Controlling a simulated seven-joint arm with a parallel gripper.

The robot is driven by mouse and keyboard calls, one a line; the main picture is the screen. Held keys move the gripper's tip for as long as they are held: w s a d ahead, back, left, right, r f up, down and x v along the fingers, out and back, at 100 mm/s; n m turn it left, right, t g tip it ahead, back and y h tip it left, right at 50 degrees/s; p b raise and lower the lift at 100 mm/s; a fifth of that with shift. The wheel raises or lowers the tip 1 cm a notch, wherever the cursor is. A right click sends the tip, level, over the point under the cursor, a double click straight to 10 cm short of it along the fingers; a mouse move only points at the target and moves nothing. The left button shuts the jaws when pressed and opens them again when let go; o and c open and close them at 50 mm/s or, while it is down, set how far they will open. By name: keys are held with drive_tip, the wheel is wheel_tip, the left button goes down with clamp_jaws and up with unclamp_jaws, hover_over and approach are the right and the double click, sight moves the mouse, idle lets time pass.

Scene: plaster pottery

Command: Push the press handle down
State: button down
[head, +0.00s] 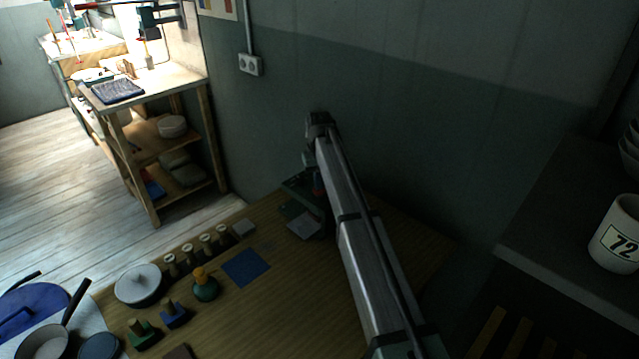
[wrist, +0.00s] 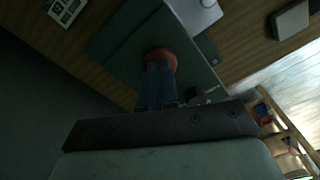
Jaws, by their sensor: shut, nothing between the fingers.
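The press is a dark green stand (head: 300,187) at the back of the wooden table, against the wall, partly hidden by my arm. It also shows in the wrist view as a dark green plate (wrist: 120,42). A round red knob (wrist: 163,54), which looks like the press handle's end, lies at the fingertips in the wrist view. A bit of red (head: 318,183) shows beside my arm in the head view. My gripper (wrist: 157,70) is shut and empty, its fingers overlapping the knob. I cannot tell whether they touch it. In the head view my arm hides the fingertips.
A pale plate (head: 304,226) lies at the press's front. A dark shelf with a white mug (head: 617,236) stands at right.

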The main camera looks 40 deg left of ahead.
drive_tip(key=shift+s+d+f, duration=0.15)
drive_tip(key=shift+f, duration=0.35)
drive_tip(key=shift+s+d+f, duration=0.1)
drive_tip(key=shift+d+f, duration=0.05)
drive_tip(key=shift+f, duration=0.3)
drive_tip(key=shift+w+a+r, duration=0.1)
drive_tip(key=shift+a+r, duration=0.05)
drive_tip(key=shift+r, duration=1)
drive_tip(key=shift+w+a+r, duration=0.1)
drive_tip(key=shift+a+r, duration=0.05)
drive_tip(key=shift+r, duration=3.15)
